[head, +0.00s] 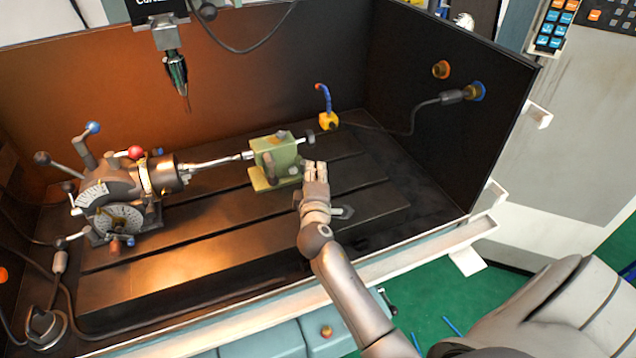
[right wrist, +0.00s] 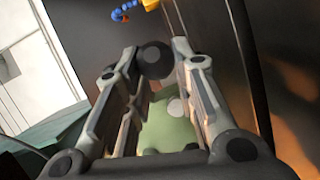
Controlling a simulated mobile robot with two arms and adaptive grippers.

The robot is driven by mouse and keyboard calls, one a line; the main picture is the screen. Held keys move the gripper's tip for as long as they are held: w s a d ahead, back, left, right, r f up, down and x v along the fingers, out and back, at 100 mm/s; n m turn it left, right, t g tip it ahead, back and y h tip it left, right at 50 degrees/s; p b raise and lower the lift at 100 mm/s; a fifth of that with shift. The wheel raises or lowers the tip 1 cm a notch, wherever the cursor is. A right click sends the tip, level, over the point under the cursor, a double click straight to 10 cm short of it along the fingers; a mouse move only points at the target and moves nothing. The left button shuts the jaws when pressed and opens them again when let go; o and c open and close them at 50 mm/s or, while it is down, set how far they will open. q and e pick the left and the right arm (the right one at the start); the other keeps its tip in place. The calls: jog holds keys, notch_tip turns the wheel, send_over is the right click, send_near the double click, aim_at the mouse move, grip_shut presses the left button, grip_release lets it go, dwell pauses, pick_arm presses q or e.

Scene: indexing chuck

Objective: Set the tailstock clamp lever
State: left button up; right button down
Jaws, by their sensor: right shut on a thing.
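The green tailstock (head: 275,153) stands on the slotted table, and its green body (right wrist: 168,128) shows beyond the fingers in the right wrist view. My right gripper (head: 315,168) is at the tailstock's right end, on the near side. In the right wrist view its two fingers (right wrist: 160,75) lie on both sides of a dark round knob (right wrist: 154,60), which looks like the clamp lever's end. The gripper is shut on it. The lever's shaft is mostly hidden by the fingers. My left gripper is not in view.
The indexing head (head: 120,190) stands at the left, with a shiny bar (head: 218,160) running to the tailstock. A drill chuck (head: 176,72) hangs above. A blue hose on a yellow base (head: 327,120) stands behind the tailstock.

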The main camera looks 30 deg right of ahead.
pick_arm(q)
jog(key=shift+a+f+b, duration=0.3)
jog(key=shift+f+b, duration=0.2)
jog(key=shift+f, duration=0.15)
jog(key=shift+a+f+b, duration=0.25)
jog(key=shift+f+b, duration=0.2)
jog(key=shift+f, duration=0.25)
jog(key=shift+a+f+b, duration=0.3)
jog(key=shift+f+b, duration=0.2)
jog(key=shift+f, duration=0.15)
pick_arm(e)
jog(key=shift+w+a+f+m+g+h, duration=0.1)
jog(key=shift+a+m+g+h, duration=0.15)
jog(key=shift+m+g+h, duration=0.3)
jog(key=shift+a+m+g+h, duration=0.25)
jog(key=shift+m+g+h, duration=0.1)
jog(key=shift+m+h, duration=0.3)
jog(key=c, duration=1.2)
grip_release()
jog(key=shift+c, duration=0.2)
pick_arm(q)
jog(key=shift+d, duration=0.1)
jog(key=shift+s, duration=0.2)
pick_arm(e)
jog(key=shift+r, duration=0.2)
